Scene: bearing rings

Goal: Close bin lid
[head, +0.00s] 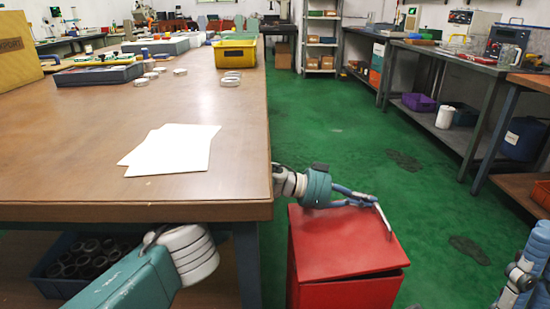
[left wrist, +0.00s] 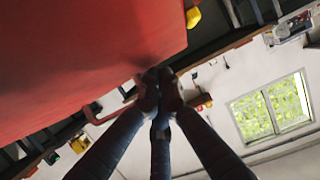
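The red bin (head: 345,293) stands on the green floor, right of the workbench's near corner. Its red lid (head: 340,245) lies low over the bin, tilted, with a dark gap under its right edge. A thin pale handle (head: 385,220) runs along the lid's right side. My left gripper (head: 373,199) is above the lid's far right corner, its fingers converged at the handle's far end. In the left wrist view the fingertips (left wrist: 160,84) come together at the handle, below the edge of the large red lid (left wrist: 90,50). My right gripper is out of view.
The wooden workbench (head: 80,140) fills the left, with white sheets (head: 172,148), pale rings (head: 230,80) and a yellow bin (head: 235,53). A blue crate (head: 60,285) of dark rings is underneath. Green floor (head: 330,125) is free beyond the bin. Side benches line the right.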

